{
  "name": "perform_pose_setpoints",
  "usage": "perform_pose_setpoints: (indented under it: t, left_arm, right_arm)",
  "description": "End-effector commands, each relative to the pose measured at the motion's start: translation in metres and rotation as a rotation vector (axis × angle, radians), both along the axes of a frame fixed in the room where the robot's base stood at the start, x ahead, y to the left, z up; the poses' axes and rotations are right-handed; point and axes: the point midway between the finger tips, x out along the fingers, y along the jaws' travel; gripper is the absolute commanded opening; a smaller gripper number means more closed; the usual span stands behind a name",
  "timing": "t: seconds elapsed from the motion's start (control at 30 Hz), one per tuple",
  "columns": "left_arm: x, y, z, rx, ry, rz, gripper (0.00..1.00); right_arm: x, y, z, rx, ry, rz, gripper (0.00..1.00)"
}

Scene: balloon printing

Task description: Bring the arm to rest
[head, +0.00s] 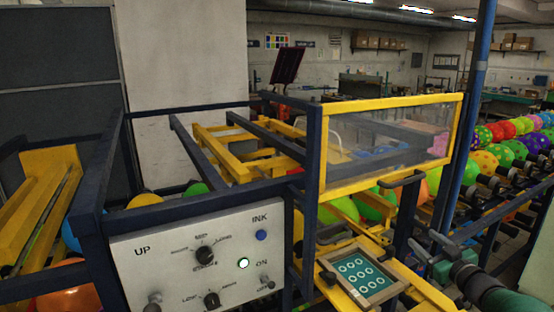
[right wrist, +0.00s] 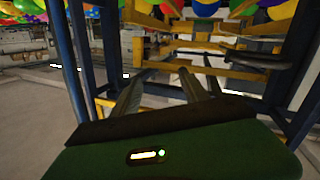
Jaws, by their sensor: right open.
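My right arm comes in from the lower right of the head view. My right gripper (head: 428,246) is open and empty, beside the frame of the printing machine and right of the screen tray (head: 362,272) with white rings on teal. In the right wrist view its two dark fingers (right wrist: 168,88) stand apart with nothing between them. Dark blue and yellow bars of the machine lie beyond the fingertips. I cannot tell how far the fingertips are from these bars. My left gripper is not in view.
A control panel (head: 200,262) with knobs and a lit button is at the front left. A clear yellow-framed guard (head: 393,142) stands above the tray. A blue post (head: 472,110) rises near my right arm. Balloons (head: 487,161) line the rack at right. Open floor (right wrist: 35,115) shows in the wrist view.

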Motion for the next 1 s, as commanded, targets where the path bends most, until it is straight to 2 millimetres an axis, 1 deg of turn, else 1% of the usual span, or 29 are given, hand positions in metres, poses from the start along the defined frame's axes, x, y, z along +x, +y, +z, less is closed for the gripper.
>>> perform_pose_setpoints:
  t: [0.03,0.07,0.1,0.17,0.2,0.27,0.3,0.37,0.4,0.47,0.5,0.57,0.6,0.63,0.67,0.7,0.73,0.8,1.0]
  left_arm:
    - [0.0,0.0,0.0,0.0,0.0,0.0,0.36]
    - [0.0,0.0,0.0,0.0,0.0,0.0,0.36]
    - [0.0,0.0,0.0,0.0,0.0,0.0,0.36]
    - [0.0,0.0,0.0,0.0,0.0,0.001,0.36]
    - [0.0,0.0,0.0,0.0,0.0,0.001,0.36]
    - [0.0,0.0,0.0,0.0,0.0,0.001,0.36]
    - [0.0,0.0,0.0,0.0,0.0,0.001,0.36]
    - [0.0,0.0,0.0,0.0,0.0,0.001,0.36]
    - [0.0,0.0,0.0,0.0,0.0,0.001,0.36]
    - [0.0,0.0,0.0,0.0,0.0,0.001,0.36]
    - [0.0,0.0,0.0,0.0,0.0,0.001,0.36]
    - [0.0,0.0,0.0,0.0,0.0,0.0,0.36]
    - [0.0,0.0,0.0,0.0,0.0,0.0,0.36]
    - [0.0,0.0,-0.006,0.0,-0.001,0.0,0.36]
    - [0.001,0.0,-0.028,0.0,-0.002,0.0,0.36]
    - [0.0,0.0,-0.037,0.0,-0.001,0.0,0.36]
    - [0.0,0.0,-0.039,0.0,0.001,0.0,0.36]
    - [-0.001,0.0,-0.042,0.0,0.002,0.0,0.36]
    - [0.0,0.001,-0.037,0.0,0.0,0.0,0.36]
  right_arm:
    - [-0.001,0.025,-0.007,0.041,0.053,-0.087,0.52]
    - [-0.007,0.039,-0.02,0.07,0.113,-0.151,0.52]
    - [-0.023,0.062,-0.044,0.105,0.217,-0.223,0.52]
    - [-0.053,0.091,-0.079,0.141,0.369,-0.29,0.52]
    - [-0.076,0.111,-0.1,0.157,0.466,-0.314,0.52]
    - [-0.112,0.139,-0.13,0.174,0.605,-0.33,0.52]
    - [-0.137,0.158,-0.147,0.182,0.695,-0.333,0.52]
    - [-0.177,0.185,-0.17,0.187,0.825,-0.329,0.52]
    - [-0.204,0.202,-0.183,0.188,0.908,-0.321,0.52]
    - [-0.246,0.226,-0.2,0.186,1.027,-0.302,0.52]
    - [-0.271,0.239,-0.208,0.184,1.1,-0.288,0.52]
    - [-0.308,0.256,-0.218,0.179,1.197,-0.265,0.52]
    - [-0.329,0.265,-0.223,0.174,1.254,-0.25,0.52]
    - [-0.34,0.27,-0.232,0.174,1.284,-0.245,0.52]
    - [-0.335,0.268,-0.253,0.175,1.276,-0.25,0.52]
    - [-0.334,0.268,-0.262,0.175,1.274,-0.251,0.52]
    - [-0.334,0.269,-0.264,0.174,1.273,-0.252,0.52]
    - [-0.333,0.269,-0.266,0.174,1.271,-0.253,0.52]
    - [-0.332,0.27,-0.261,0.174,1.269,-0.254,0.52]
